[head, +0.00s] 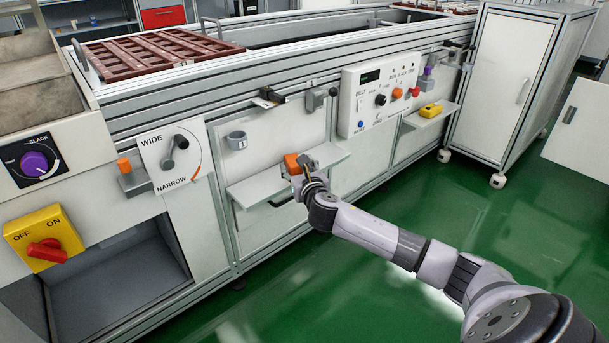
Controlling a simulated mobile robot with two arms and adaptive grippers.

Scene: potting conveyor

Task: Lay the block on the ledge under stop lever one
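An orange block (291,163) is at the fingers of my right gripper (298,168), which looks shut on it. The block is just above or at the left ledge (258,188), a pale shelf on the conveyor's front; I cannot tell whether it touches the shelf. A small dark lever (268,98), likely stop lever one, sits on the rail above this ledge. The fingers are small and partly hidden by the wrist. My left gripper is not in view.
A grey cup (237,140) hangs above the ledge's left end. A control panel (382,94) stands to the right, with a second ledge (437,118) carrying a yellow block (430,110). A white cabinet (513,85) is at right. The green floor in front is clear.

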